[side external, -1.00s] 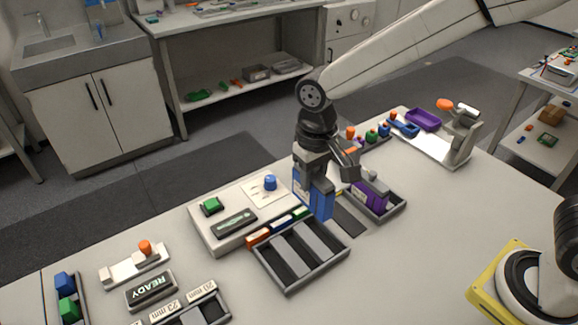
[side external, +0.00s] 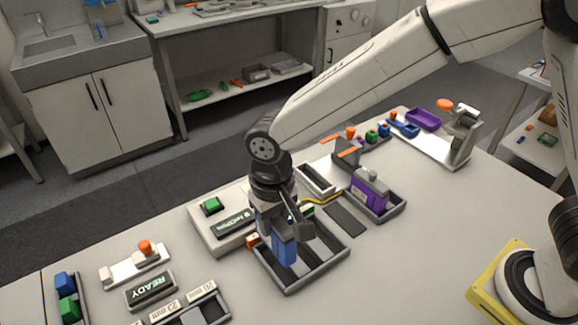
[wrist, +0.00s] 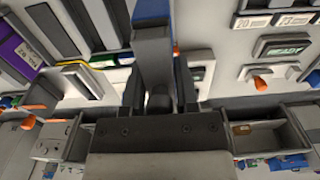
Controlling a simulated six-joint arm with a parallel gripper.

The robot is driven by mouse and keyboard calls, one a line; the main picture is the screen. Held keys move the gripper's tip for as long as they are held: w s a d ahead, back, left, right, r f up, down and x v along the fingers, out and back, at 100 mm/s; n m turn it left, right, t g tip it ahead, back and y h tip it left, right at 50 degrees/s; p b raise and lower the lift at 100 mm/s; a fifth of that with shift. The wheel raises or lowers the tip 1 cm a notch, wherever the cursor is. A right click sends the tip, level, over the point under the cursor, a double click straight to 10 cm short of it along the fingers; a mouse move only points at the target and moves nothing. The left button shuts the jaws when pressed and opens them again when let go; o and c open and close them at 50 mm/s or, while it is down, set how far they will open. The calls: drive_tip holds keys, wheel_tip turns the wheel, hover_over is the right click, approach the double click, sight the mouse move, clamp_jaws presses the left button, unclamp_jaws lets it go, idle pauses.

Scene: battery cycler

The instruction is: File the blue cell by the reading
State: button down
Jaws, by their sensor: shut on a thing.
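My gripper (side external: 275,215) is shut on the blue cell (side external: 285,250), which hangs upright below it. In the wrist view the cell (wrist: 152,50) stands between the fingers. The cell is over the divided sorting tray (side external: 322,268); I cannot tell whether its lower end is inside a compartment. The tray has colored tabs at its back edge: an orange tab (side external: 252,241) and a green tab (side external: 308,210) show, and my gripper hides the rest. The tester's display (side external: 234,224) is lit behind the tray, but its text is too small to read surely.
An empty grey cradle (side external: 317,180) with a yellow wire lies behind. A green button (side external: 211,205) sits on the tester. A READY sign (side external: 151,290) and an orange-knobbed fixture (side external: 145,248) are at left.

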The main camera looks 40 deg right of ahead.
drive_tip(key=shift+f, duration=3.6)
drive_tip(key=shift+f, duration=0.2)
drive_tip(key=shift+c, duration=1.4)
unclamp_jaws()
drive_tip(key=shift+f, duration=0.1)
drive_tip(key=shift+r, duration=4)
drive_tip(key=s+d+t, duration=0.1)
drive_tip(key=s+d, duration=0.2)
drive_tip(key=d, duration=1)
drive_tip(key=s+d+t, duration=0.1)
drive_tip(key=s+d, duration=0.3)
drive_tip(key=d, duration=0.9)
drive_tip(key=shift+s+f+t, duration=0.2)
drive_tip(key=shift+f+t, duration=0.1)
drive_tip(key=shift+f, duration=0.05)
